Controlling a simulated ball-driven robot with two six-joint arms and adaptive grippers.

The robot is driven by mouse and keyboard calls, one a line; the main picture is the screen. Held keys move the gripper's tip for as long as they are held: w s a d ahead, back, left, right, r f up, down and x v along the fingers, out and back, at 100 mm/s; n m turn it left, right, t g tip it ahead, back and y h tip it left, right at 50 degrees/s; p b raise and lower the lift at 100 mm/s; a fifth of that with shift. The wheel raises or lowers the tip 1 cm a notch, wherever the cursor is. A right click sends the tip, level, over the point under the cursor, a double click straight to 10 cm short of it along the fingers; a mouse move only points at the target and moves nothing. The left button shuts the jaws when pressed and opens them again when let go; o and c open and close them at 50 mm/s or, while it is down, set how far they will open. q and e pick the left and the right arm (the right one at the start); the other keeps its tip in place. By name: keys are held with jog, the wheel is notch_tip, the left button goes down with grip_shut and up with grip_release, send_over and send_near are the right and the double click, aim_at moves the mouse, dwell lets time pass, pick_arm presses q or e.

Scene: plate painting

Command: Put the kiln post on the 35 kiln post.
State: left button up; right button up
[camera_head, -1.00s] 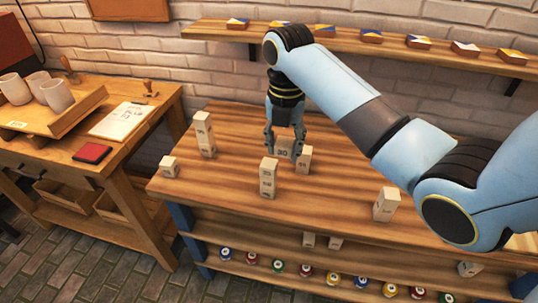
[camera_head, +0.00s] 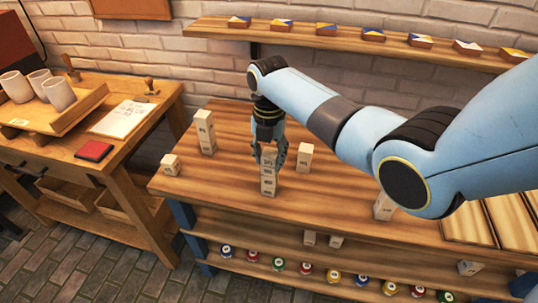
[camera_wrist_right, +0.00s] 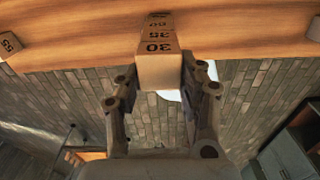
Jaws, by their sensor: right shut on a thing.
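My right gripper (camera_head: 269,154) is shut on a pale kiln post (camera_head: 268,158). In the right wrist view this post (camera_wrist_right: 160,68) is marked 30 and sits between the two fingers. The 35 kiln post (camera_head: 268,174) is directly under it in an upright stack on the table. In the right wrist view the 35 marking (camera_wrist_right: 160,36) lines up behind the held post, with another post of the stack further off. The held post looks in line with the stack; whether it touches or hovers slightly above, I cannot tell. My left gripper is not in view.
A taller post (camera_head: 206,132) and a short post (camera_head: 170,165) stand to the left on the table (camera_head: 230,160). Another post (camera_head: 304,158) stands close to the right of the gripper. One more post (camera_head: 384,208) is partly hidden by my right arm.

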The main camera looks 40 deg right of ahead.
aim_at(269, 155)
jog(key=o, duration=1.2)
jog(key=shift+f, duration=0.1)
jog(key=shift+r, duration=0.4)
notch_tip(269, 155, up, 12)
jog(key=shift+f, duration=0.2)
